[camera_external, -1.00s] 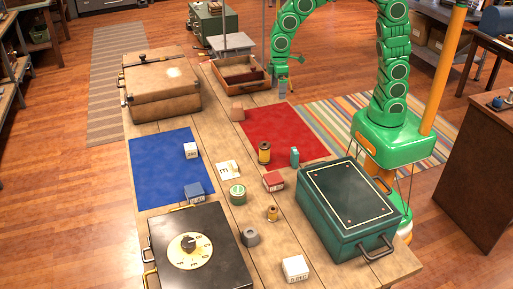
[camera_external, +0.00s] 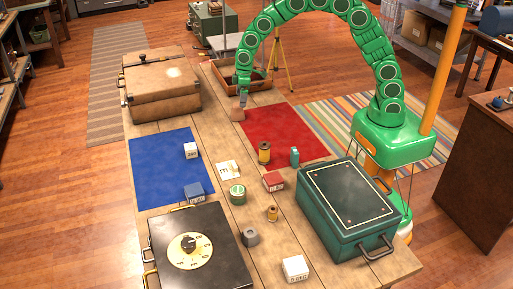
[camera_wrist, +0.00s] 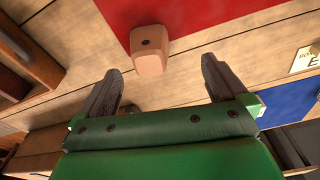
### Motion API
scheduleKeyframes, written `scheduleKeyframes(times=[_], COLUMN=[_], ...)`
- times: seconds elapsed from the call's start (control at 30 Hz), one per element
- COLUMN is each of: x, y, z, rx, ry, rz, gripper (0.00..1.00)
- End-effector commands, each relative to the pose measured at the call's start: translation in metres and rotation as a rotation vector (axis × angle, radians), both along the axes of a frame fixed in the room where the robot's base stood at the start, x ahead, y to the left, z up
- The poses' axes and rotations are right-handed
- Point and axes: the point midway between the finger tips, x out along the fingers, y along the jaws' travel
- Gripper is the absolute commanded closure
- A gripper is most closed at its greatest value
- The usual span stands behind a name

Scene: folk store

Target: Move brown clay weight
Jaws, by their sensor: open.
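The brown clay weight (camera_external: 237,114) stands on the wooden table, at the left edge of the red mat. In the wrist view the weight (camera_wrist: 150,62) is a tan block with rounded edges and a small dark hole, beside the red mat. My gripper (camera_external: 243,100) is just above and behind the weight. In the wrist view my gripper (camera_wrist: 160,78) has its two grey fingers spread wide, with the weight ahead of the gap between them. Nothing is between the fingers.
The red mat (camera_external: 283,138) and blue mat (camera_external: 165,165) lie on the table (camera_external: 215,140). A wooden tray (camera_external: 258,85) is behind the weight, a tan case (camera_external: 160,100) to the left. Several spools, boxes and a green case (camera_external: 345,195) stand nearer the camera.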

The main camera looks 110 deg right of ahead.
Motion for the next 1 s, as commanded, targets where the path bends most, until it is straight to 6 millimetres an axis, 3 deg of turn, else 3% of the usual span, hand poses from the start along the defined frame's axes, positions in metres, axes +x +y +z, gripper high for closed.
scheduleKeyframes(times=[0.27,0.73,1.0], x=[0.006,0.007,0.009], y=[-0.018,-0.018,-0.019], z=[-0.015,-0.017,-0.037], rx=[-0.005,-0.005,-0.006], ry=[-0.006,-0.007,-0.007], rz=[-0.01,-0.01,-0.01], gripper=[0.01,0.01,0.01])
